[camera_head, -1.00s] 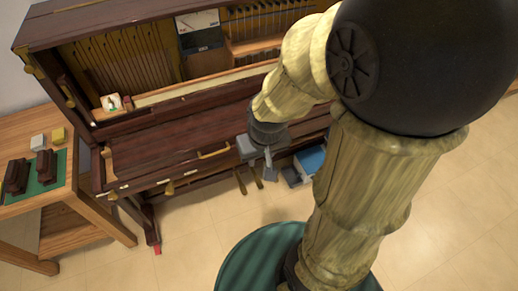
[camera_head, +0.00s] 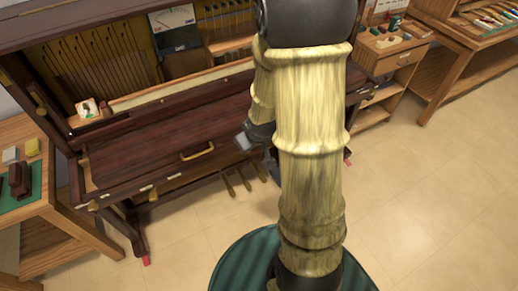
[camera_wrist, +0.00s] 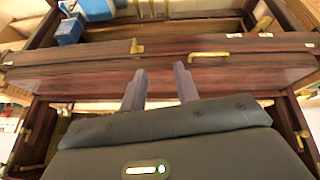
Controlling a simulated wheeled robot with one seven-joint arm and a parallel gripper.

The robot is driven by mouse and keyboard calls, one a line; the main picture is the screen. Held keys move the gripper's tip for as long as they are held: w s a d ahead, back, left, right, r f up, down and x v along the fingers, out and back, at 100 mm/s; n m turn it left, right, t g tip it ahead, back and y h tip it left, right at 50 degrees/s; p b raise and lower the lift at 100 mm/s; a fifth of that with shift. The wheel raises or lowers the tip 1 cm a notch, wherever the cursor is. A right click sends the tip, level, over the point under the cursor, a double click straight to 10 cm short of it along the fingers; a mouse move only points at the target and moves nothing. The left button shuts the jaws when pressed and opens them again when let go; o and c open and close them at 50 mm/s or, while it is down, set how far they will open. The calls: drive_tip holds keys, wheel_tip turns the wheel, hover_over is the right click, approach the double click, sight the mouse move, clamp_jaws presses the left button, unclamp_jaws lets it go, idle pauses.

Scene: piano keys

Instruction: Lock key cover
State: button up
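The dark red-brown key cover (camera_head: 140,150) lies closed and flat across the front of the upright piano, with a brass handle (camera_head: 197,152) near its front edge. In the wrist view the key cover (camera_wrist: 85,78) spans the picture, with the handle (camera_wrist: 208,54) and a small upright brass fitting (camera_wrist: 137,46) beyond my fingers. I cannot tell whether that fitting is the lock. My gripper (camera_wrist: 160,82) is open and empty, its two fingers apart above the cover. In the head view my gripper (camera_head: 257,140) is partly hidden by my arm, right of the handle.
The piano's upper front is open, with a white-faced meter (camera_head: 174,28) inside. A wooden table (camera_head: 30,215) with a green mat stands left. A shelf unit (camera_head: 395,55) and bench (camera_head: 480,40) stand right. Brass pedals (camera_head: 240,182) are below. Floor in front is clear.

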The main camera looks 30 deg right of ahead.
drive_tip(key=w+d+f+n+t+y+b, duration=0.1)
drive_tip(key=w+d+f+t+b, duration=0.25)
drive_tip(key=f, duration=0.55)
drive_tip(key=w+d+f+n+t+y+b, duration=0.1)
drive_tip(key=w+d+f+t+b, duration=0.2)
drive_tip(key=f, duration=0.7)
drive_tip(key=s+d+f+m+t+b, duration=0.3)
drive_tip(key=s+d+f+t+b, duration=0.2)
drive_tip(key=s+f+t, duration=0.1)
drive_tip(key=shift+s+f+m+h, duration=0.3)
drive_tip(key=shift+f+h, duration=0.1)
drive_tip(key=shift+f, duration=0.25)
drive_tip(key=w, duration=1.7)
drive_tip(key=shift+w+a, duration=0.25)
drive_tip(key=shift+a, duration=0.1)
